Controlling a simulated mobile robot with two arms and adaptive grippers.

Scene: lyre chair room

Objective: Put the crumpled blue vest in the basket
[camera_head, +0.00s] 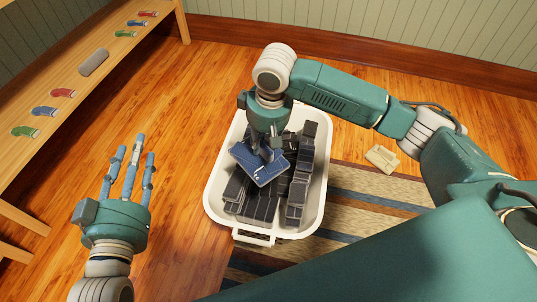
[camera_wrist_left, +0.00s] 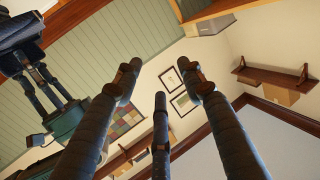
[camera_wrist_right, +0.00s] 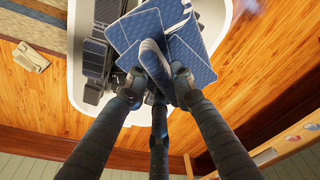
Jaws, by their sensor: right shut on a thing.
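The crumpled blue vest (camera_head: 262,166) is a quilted blue piece over the white basket (camera_head: 213,200). My right gripper (camera_head: 266,150) reaches down over the basket and is shut on the vest. The right wrist view shows the vest (camera_wrist_right: 135,30) pinched between the fingers (camera_wrist_right: 158,88), its panels spread out beyond them, with the basket rim (camera_wrist_right: 222,22) behind. I cannot tell whether the vest touches the dark things below it. My left gripper (camera_head: 130,165) is open and empty, with its fingers apart, at the left over the wooden floor.
Several dark grey blocky things (camera_head: 262,206) fill much of the basket. A wooden shelf (camera_head: 75,108) with several small coloured rolls stands at the left. A small beige thing (camera_head: 382,157) lies right of the basket near a striped rug (camera_head: 350,205). Wooden floor is clear left of the basket.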

